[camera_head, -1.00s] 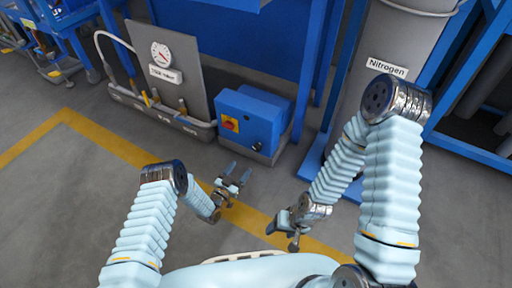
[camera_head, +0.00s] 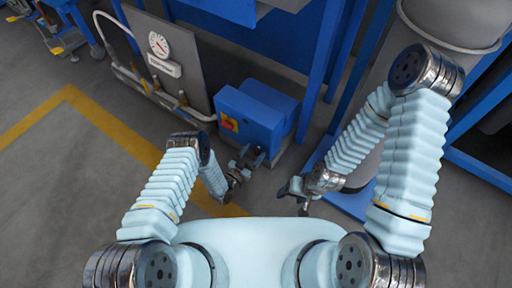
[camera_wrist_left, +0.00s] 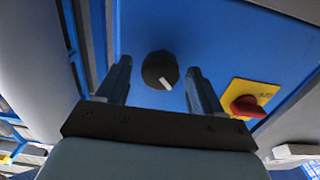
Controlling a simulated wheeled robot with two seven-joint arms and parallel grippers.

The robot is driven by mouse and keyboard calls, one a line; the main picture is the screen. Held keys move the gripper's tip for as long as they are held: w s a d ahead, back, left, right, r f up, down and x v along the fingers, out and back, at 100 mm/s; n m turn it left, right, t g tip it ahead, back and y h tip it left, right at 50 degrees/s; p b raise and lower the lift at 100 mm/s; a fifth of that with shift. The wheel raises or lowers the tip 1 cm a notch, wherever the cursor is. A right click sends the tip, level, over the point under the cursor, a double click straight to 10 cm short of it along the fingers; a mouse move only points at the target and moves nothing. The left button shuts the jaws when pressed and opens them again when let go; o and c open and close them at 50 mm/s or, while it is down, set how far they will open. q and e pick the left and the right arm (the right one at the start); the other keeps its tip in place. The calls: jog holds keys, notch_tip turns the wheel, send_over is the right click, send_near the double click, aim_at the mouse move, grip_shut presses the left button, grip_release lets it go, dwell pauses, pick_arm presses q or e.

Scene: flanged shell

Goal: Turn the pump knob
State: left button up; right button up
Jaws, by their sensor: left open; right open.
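The pump is a blue box (camera_head: 258,118) on the floor in the middle of the head view. In the left wrist view its blue face (camera_wrist_left: 222,40) carries a round black knob (camera_wrist_left: 160,70) with a white pointer line. My left gripper (camera_head: 254,155) is open, close in front of the box; in the left wrist view its two fingers stand on either side of the knob with gaps. Whether the fingertips reach the knob's depth is unclear. The knob cannot be made out in the head view. My right gripper (camera_head: 292,196) is open and empty, lower right of the left one.
A red switch on a yellow plate (camera_wrist_left: 248,102) sits right of the knob in the left wrist view. A gauge panel (camera_head: 165,55) stands left of the pump. A blue frame (camera_head: 318,65) and grey cylinder (camera_head: 448,22) are to the right.

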pick_arm(q)
jog(key=c, duration=1.1)
jog(key=shift+o, duration=0.2)
jog(key=n+b, duration=0.3)
jog(key=shift+a+f, duration=0.1)
jog(key=shift+f, duration=0.15)
jog(key=n+b, duration=0.3)
jog(key=n, duration=0.1)
jog(key=shift+n+b, duration=0.4)
jog(key=shift+r+n+b, duration=0.1)
jog(key=shift+n+b, duration=0.4)
jog(key=shift+n, duration=0.1)
